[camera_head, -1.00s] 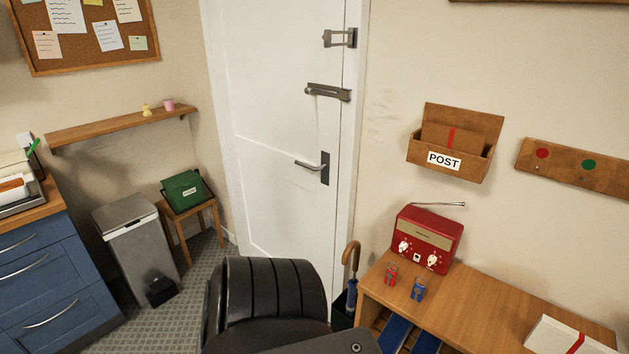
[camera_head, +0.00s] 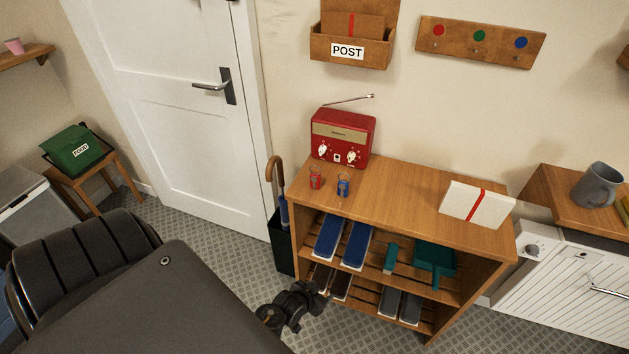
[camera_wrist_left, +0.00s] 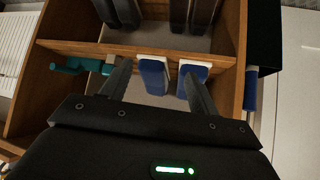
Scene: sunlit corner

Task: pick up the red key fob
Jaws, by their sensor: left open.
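The red key fob (camera_head: 316,177) lies on the front left part of the wooden shelf unit's top (camera_head: 400,205), in front of the red radio. A blue key fob (camera_head: 343,185) lies just right of it. My left gripper (camera_head: 322,284) is low in front of the unit, below and apart from the fobs. In the left wrist view my gripper (camera_wrist_left: 158,85) is open, with nothing held between its fingers. That view faces the unit's shelves and shows blue-and-white shoes; neither fob shows there. My right gripper is not in view.
A red radio (camera_head: 343,138) stands behind the fobs. A white box with a red ribbon (camera_head: 478,204) lies to the right. An umbrella stand (camera_head: 282,243) is beside the unit's left side. The top between fobs and box is clear.

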